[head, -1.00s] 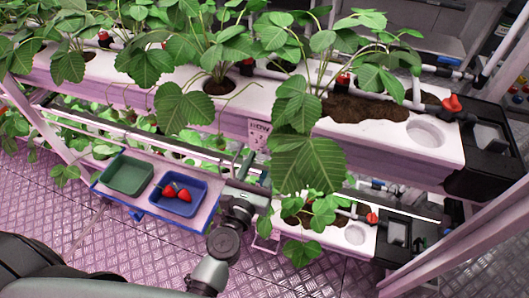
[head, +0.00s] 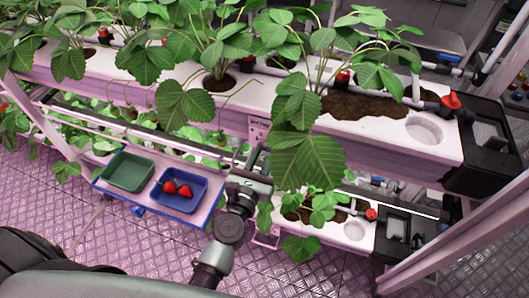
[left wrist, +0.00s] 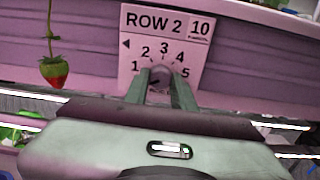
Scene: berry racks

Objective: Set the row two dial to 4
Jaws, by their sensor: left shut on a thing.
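The row two dial's white plate (left wrist: 165,45) reads "ROW 2" and "10" in the left wrist view, with numbers 1 to 5 arced around the knob. My left gripper (left wrist: 160,80) is shut on the dial knob (left wrist: 161,73), one finger on each side. The fingers hide much of the knob, and I cannot tell for sure which number it points to. In the head view the plate (head: 259,130) is on the front of the upper white trough, partly behind leaves, with my left gripper (head: 257,158) just below it. My right gripper is not in view.
A strawberry (left wrist: 54,72) hangs left of the plate. Strawberry plants fill the upper trough (head: 390,149), and large leaves (head: 305,160) hang just right of my gripper. A shelf below holds a green tray (head: 128,171) and a blue tray (head: 181,205) with red berries.

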